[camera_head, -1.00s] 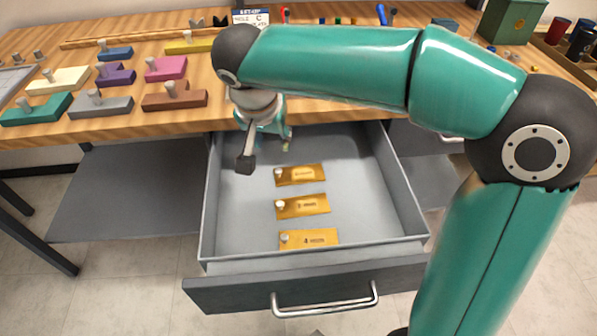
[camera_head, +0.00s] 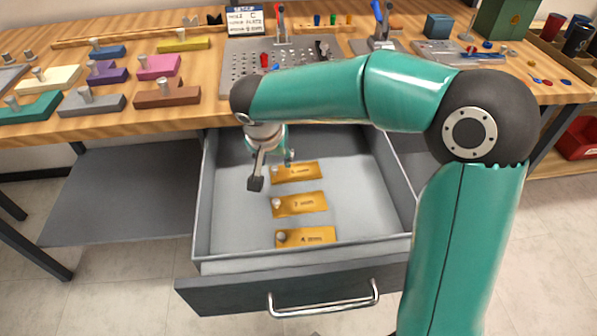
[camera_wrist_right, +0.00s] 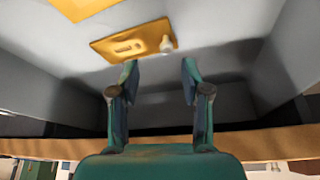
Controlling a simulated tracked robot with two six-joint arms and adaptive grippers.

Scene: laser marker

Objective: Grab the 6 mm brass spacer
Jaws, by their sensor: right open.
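Three flat brass spacers with pale round knobs at their left ends lie in a row in the open grey drawer (camera_head: 235,240). The front spacer (camera_head: 318,236) seems to read 4 mm. The labels on the middle spacer (camera_head: 305,204) and the back spacer (camera_head: 300,172) are too blurred to read surely, so I cannot tell which is 6 mm. My right gripper (camera_head: 272,170) is open and empty over the drawer's rear, beside the back spacer's knob. In the right wrist view, the open fingers (camera_wrist_right: 160,72) point towards one spacer (camera_wrist_right: 122,43), apart from it. My left gripper is out of view.
The drawer walls and the bench edge (camera_head: 150,123) lie close around my right arm. Coloured knobbed blocks (camera_head: 95,103) stand on the bench at left. A setup card (camera_head: 247,18) and a perforated plate (camera_head: 240,60) stand behind. The drawer floor left of the spacers is clear.

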